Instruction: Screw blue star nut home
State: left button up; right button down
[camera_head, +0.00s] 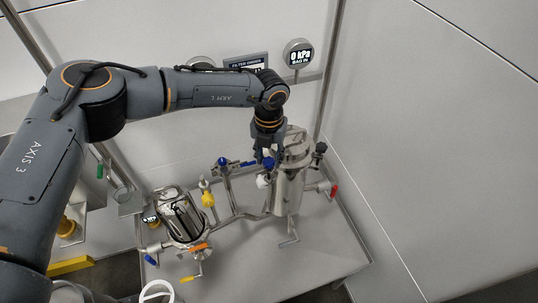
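My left arm comes in from the left and reaches over to the closed steel tank (288,190). My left gripper (266,153) points down beside the upper left side of this tank. A small blue part, which looks like the blue star nut (268,162), shows right at its fingertips. The fingers are small and dark here, so I cannot tell whether they grip the nut or only stand around it. How far the nut sits on its thread is hidden. My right gripper is not in view.
A second, open-looking steel vessel (184,222) stands to the left. A blue-handled valve (223,162), a yellow part (208,199) and a red handle (333,190) stick out from the pipework. A round gauge (298,55) reads 0 kPa. The tray's front right (325,255) is clear.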

pick_arm(q)
grip_shut()
jog(key=shift+f+m+b, duration=0.15)
jog(key=shift+m+b, duration=0.15)
jog(key=shift+b, duration=0.35)
jog(key=m+b, duration=1)
jog(key=b, duration=0.2)
jog(key=shift+f+b, duration=0.1)
jog(key=shift+b, duration=0.3)
jog(key=m+b, duration=0.2)
jog(key=m, duration=0.1)
jog(key=shift+m+b, duration=0.3)
jog(key=m+b, duration=0.1)
jog(key=m, duration=0.2)
jog(key=shift+r+m+b, duration=0.2)
jog(key=shift+m+b, duration=0.1)
jog(key=shift+b, duration=0.05)
jog(key=m+b, duration=0.1)
jog(key=m, duration=0.3)
jog(key=shift+r+m+b, duration=0.1)
jog(key=shift+m+b, duration=0.2)
jog(key=shift+m, duration=2.2)
